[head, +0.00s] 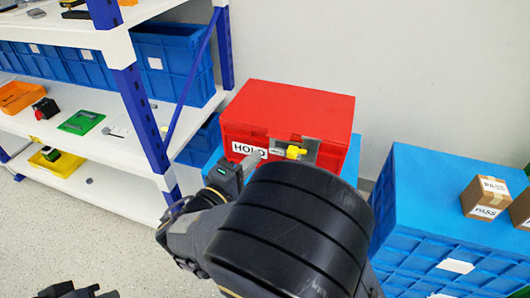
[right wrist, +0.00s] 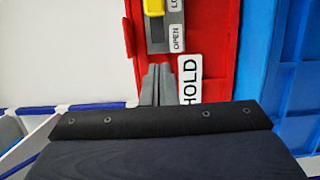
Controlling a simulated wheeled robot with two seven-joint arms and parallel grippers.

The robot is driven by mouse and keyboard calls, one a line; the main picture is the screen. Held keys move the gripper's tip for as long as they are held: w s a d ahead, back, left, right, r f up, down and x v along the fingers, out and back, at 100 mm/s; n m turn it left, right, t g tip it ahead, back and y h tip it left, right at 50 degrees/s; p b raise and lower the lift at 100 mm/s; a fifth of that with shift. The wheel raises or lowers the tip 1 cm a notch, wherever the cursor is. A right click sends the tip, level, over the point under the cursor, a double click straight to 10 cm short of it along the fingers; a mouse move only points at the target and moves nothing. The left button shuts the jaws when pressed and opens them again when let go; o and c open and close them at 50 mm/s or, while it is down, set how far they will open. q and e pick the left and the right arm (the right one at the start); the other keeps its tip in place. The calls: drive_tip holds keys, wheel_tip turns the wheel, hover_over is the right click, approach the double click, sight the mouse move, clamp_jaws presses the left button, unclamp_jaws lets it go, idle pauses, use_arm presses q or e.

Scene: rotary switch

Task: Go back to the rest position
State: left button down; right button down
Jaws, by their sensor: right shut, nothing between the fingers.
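The red box (head: 290,110) sits on a blue crate near the wall. Its front carries a yellow rotary switch (head: 295,152) on a grey plate, with a white HOLD label to the left. In the right wrist view the yellow handle (right wrist: 154,7) lies lengthwise on the plate, near LO and OPEN lettering. My right gripper (head: 252,162) is in front of the box, by the HOLD label. Its fingers (right wrist: 157,82) are together and empty, apart from the handle. My right arm hides the area below the box. Part of my left gripper (head: 78,291) shows at the bottom left edge; its fingers are unclear.
A white shelf (head: 95,125) with blue posts stands at the left, holding blue crates and small parts. A stack of blue crates (head: 440,240) at the right carries cardboard boxes (head: 485,196). The floor (head: 60,225) at the lower left is clear.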

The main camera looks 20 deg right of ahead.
drive_tip(key=v, duration=0.6)
drive_tip(key=shift+s+a+p, duration=0.25)
drive_tip(key=shift+s+p, duration=0.05)
drive_tip(key=shift+p, duration=0.15)
drive_tip(key=s+d+f+m+g+y, duration=0.1)
drive_tip(key=s+d+f+g+y, duration=0.15)
drive_tip(key=d+g, duration=0.3)
drive_tip(key=s+d+f+m+g+y, duration=0.1)
drive_tip(key=d+f+m+g+y, duration=0.1)
drive_tip(key=d+f+g, duration=0.35)
drive_tip(key=s+d+m+y, duration=0.3)
drive_tip(key=s+d+y, duration=0.2)
drive_tip(key=s+y, duration=0.4)
wheel_tip(320, 180, up, 30)
drive_tip(key=s+m+t+y+p, duration=0.2)
drive_tip(key=m+t+y+p, duration=0.1)
drive_tip(key=p, duration=2.3)
drive_tip(key=shift+m+t+y, duration=0.35)
drive_tip(key=shift+m+t, duration=0.15)
drive_tip(key=shift+t, duration=0.3)
drive_tip(key=shift+s+a+r, duration=0.1)
drive_tip(key=shift+s, duration=0.05)
